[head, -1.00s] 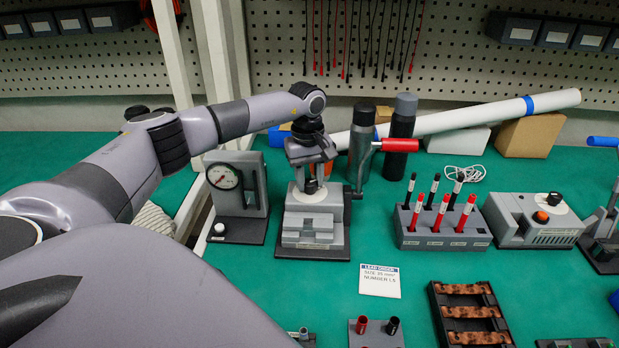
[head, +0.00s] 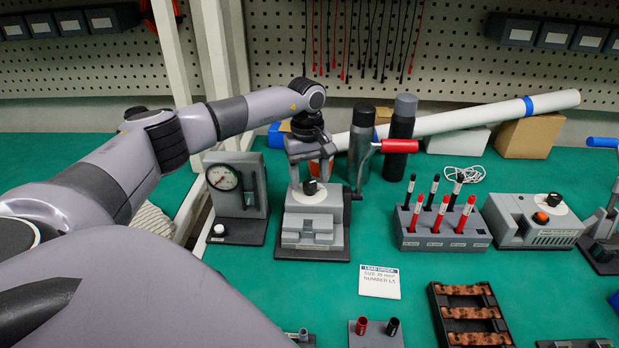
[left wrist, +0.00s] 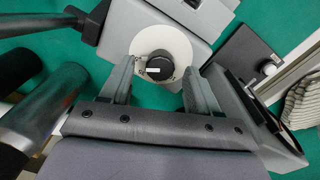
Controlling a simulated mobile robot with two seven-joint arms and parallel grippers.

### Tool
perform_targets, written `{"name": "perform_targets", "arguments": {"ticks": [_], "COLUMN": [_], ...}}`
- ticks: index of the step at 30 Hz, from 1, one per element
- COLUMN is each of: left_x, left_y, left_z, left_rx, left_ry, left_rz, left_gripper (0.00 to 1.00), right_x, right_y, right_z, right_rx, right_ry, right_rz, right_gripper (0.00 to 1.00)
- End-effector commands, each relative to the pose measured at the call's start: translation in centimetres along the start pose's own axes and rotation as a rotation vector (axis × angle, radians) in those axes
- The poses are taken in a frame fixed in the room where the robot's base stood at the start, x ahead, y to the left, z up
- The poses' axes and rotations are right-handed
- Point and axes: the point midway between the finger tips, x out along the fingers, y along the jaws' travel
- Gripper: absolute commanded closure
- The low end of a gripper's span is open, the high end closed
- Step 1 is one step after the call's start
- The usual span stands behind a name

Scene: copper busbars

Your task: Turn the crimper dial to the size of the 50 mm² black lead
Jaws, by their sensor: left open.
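The crimper (head: 313,222) is a grey tool on a dark base with a red-handled lever (head: 400,146). Its black dial knob (head: 310,188) sits on a white disc (left wrist: 145,42) and carries a small white mark. The knob also shows in the left wrist view (left wrist: 159,68). My left gripper (head: 311,180) is above the crimper, pointing down, open, with one finger on each side of the dial. I cannot tell whether the fingers touch the knob. A rack (head: 440,232) holds several black leads (head: 416,219) and red leads; their size labels are too small to read. My right gripper is out of view.
A gauge stand (head: 225,181) is close left of the crimper. Dark bottles (head: 402,128) stand behind it. A lead order card (head: 379,282) lies in front. A grey device with a dial (head: 535,220) is at the right.

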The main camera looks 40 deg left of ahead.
Motion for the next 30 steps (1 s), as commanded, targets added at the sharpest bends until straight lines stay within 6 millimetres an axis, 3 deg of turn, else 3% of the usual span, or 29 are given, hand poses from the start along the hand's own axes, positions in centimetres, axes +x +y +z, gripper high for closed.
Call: {"name": "perform_targets", "arguments": {"ticks": [6, 12, 30], "left_x": [-3.8, -5.9, -6.1], "left_y": [0.1, 0.1, 0.0], "left_z": [0.0, 0.0, 0.0], "left_rx": [0.000, 0.000, 0.000], "left_ry": [0.002, 0.001, 0.001], "left_rz": [0.005, 0.005, 0.003], "left_gripper": [0.39, 0.39, 0.39], "right_x": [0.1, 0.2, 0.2], "right_y": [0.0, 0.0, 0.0], "right_z": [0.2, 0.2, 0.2], "right_rx": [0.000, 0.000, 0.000], "right_ry": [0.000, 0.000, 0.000], "right_rz": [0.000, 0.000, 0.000], "right_gripper": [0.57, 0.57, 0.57]}}
